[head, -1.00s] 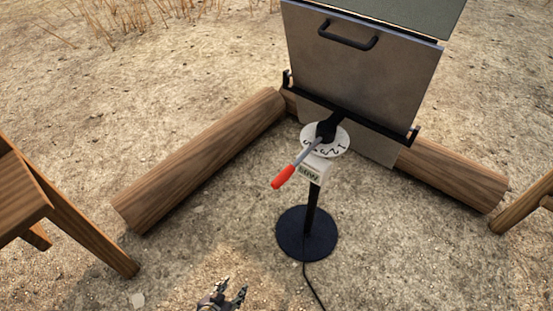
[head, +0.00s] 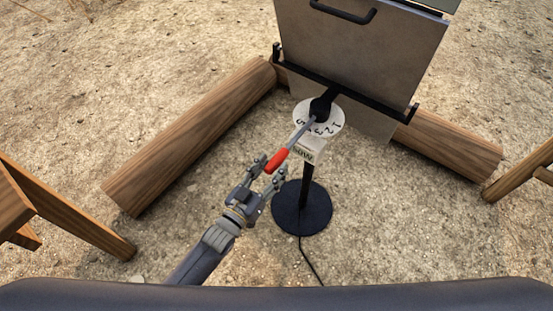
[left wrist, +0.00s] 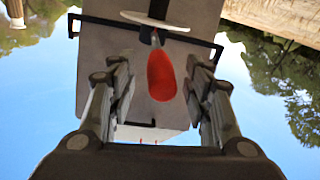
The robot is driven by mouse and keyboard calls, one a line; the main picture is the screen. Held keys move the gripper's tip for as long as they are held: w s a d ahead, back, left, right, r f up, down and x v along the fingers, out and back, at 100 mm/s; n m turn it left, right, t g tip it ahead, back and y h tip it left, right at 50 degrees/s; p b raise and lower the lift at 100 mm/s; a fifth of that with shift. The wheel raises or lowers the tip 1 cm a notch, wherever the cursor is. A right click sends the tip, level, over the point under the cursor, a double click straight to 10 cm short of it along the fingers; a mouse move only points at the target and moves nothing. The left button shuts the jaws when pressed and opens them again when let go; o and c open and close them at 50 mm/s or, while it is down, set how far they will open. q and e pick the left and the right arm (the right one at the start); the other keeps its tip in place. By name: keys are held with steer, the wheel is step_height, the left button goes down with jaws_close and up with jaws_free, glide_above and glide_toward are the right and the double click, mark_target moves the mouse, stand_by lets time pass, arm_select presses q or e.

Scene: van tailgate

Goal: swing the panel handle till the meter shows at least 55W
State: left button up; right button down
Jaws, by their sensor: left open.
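The panel handle is a grey rod with a red grip (head: 278,160), pointing toward me and to the left from the black hub over a white numbered dial (head: 329,123). The panel (head: 360,55) is a grey board held in a black frame on a stand. The meter (head: 303,153) is a small pale display under the dial, and its reading is too small and partly covered to read surely. My left gripper (head: 270,168) is open, its fingers at either side of the red grip's end. In the left wrist view the red grip (left wrist: 161,75) lies between the open fingers. My right gripper is not in view.
The stand's round black base (head: 302,207) rests on sandy ground, with a cable running toward me. Logs lie at left (head: 190,137) and right (head: 450,150). Wooden furniture legs stand at the far left (head: 90,222) and right edges.

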mark_target(277, 162)
arm_select(q)
steer(key=shift+x, duration=1.65)
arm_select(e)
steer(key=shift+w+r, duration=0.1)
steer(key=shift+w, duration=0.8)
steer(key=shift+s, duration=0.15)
arm_select(q)
jaws_close()
steer(key=shift+s, duration=0.1)
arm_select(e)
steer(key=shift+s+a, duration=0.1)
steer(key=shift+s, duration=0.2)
